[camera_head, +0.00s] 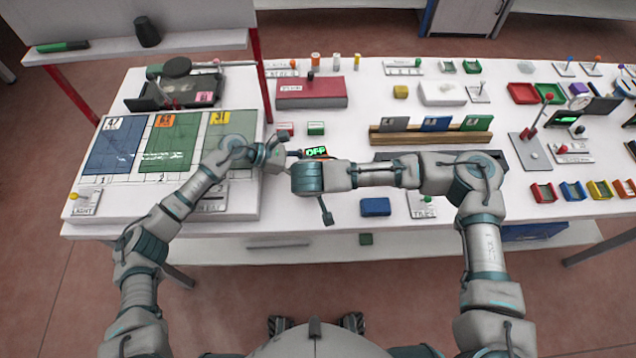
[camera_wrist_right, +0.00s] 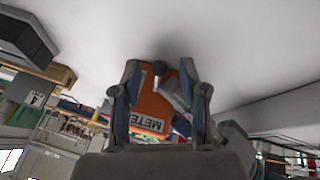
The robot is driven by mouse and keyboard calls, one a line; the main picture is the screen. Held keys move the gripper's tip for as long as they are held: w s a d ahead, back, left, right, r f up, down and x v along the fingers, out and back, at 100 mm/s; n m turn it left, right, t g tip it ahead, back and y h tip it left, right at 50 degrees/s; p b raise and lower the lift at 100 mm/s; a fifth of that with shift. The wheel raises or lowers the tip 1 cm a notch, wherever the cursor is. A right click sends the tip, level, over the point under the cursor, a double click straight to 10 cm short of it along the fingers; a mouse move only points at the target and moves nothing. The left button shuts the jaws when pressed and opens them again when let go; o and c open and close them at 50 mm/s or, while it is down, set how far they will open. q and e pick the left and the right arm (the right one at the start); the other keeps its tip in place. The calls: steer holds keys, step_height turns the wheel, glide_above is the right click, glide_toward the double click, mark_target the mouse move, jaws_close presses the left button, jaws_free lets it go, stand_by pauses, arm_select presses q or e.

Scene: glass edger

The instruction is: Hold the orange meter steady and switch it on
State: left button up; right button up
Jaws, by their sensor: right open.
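The orange meter (camera_head: 316,153) is mostly hidden behind my right wrist in the head view; its dark display shows green letters that seem to read OFF. In the right wrist view the meter (camera_wrist_right: 150,108) shows an orange face with a white METER label, upside down.
A blue block (camera_head: 375,207) and the TILES switch plate (camera_head: 422,205) lie near the front edge. A wooden rack (camera_head: 432,138) with cards stands behind my right forearm. A red box (camera_head: 311,92) is behind the meter. Colored panels (camera_head: 172,143) lie on the left board.

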jaws_close()
steer(key=shift+w+a+r+n+g+h, duration=0.1)
steer(key=shift+w+r+g+h, duration=0.2)
steer(key=shift+g, duration=0.7)
steer(key=shift+w+r+n+g+h, duration=0.1)
steer(key=shift+r+g, duration=0.25)
steer(key=shift+g, duration=0.65)
steer(key=shift+w+a+r+n+g+h, duration=0.15)
steer(key=shift+r+g, duration=0.2)
steer(key=shift+g, duration=0.65)
steer(key=shift+d, duration=0.15)
jaws_free()
